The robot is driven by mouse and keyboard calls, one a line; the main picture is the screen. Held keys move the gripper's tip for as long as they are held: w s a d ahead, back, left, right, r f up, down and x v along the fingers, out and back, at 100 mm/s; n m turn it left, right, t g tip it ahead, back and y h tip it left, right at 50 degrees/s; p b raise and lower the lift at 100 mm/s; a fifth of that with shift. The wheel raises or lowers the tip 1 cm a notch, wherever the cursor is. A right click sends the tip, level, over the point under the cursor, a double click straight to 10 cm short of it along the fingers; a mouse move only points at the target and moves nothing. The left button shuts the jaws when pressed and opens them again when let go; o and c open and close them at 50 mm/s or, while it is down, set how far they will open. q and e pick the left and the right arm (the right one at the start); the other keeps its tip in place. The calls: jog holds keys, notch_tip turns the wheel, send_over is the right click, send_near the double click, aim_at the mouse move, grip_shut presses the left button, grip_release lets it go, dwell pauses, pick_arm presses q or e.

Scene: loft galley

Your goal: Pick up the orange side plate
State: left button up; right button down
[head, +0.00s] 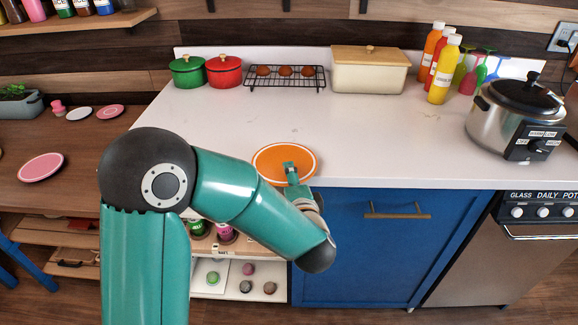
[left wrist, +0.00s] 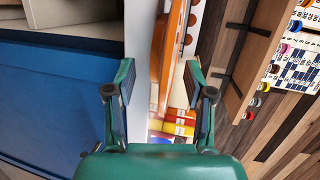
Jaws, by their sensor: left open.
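The orange side plate (head: 272,160) has a thin white ring and lies flat at the front edge of the white counter in the head view. My left gripper (head: 291,172) is at the plate's front right rim and hides a little of it. In the left wrist view the plate (left wrist: 162,55) shows nearly edge-on, between the two open fingers of my left gripper (left wrist: 158,80) in the picture. Gaps show on both sides, and I cannot tell how far the rim reaches between the fingers. My right gripper is not in view.
The white counter (head: 370,140) is clear around the plate. A green pot (head: 187,72), a red pot (head: 224,71), a cooling rack (head: 285,83) and a bread box (head: 369,72) stand behind. Bottles, glasses and a slow cooker (head: 515,115) are right. A pink plate (head: 41,167) lies left.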

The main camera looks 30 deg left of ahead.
pick_arm(q)
grip_shut()
jog(key=shift+r, duration=0.1)
dwell(0.3)
